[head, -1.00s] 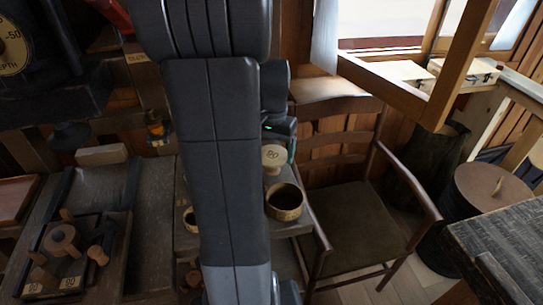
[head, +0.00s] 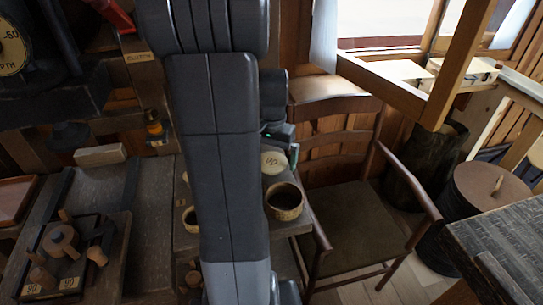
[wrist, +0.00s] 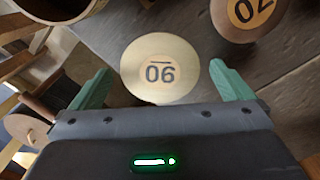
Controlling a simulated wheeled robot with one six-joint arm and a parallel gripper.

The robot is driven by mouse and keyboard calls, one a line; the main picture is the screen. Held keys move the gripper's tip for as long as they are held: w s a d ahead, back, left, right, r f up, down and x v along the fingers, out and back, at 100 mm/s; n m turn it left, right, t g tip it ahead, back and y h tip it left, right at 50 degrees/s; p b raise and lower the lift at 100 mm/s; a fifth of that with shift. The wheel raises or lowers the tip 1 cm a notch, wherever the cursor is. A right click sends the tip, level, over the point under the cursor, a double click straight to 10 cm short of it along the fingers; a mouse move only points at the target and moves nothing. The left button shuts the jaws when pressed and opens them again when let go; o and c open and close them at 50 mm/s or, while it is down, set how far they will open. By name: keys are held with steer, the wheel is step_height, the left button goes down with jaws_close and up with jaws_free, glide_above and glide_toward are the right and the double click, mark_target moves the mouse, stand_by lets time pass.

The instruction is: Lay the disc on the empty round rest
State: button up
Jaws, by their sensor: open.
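A pale disc marked with a two-digit number (wrist: 160,68) lies between my gripper's fingers in the wrist view, with a visible gap on each side. In the head view the pale disc (head: 274,161) shows just right of my arm, behind a round bowl. My gripper (wrist: 160,86) has its two green fingers spread wide and holds nothing. In the head view it is mostly hidden behind my arm. What lies directly under the disc is hidden, and I cannot make out an empty round rest.
A brown round piece with a number (wrist: 250,15) is near the disc. A woven-looking bowl (head: 284,201) stands in front of it. At left a dark tray (head: 112,262) holds wooden spools and pegs. A chair (head: 350,215) stands to the right.

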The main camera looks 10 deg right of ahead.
mark_target(272, 162)
step_height(272, 162, up, 12)
stand_by(0.4)
steer(key=shift+c, duration=0.2)
stand_by(1.3)
